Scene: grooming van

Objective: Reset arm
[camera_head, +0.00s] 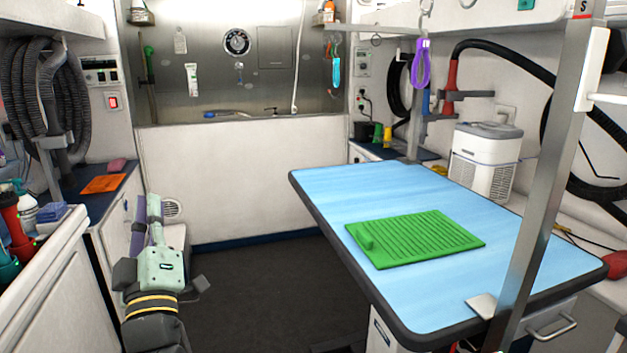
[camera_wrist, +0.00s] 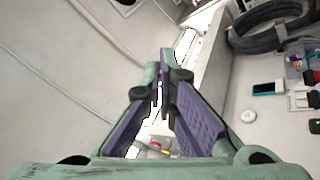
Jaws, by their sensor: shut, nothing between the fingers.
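My gripper (camera_head: 147,212) is at the lower left of the head view, raised over the floor beside the left cabinets. Its pale green body with purple finger pads points up in the picture. In the wrist view the two fingers (camera_wrist: 165,82) come together at their tips. The gripper is shut and holds nothing. It is well apart from the grooming table.
A blue-topped grooming table (camera_head: 338,189) with a green ribbed mat (camera_head: 415,239) stands at the right, with a metal post (camera_head: 548,170) at its near edge. The left counter (camera_head: 84,205) bears an orange sheet (camera_head: 103,184) and bottles. The dark floor (camera_head: 260,290) between is clear.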

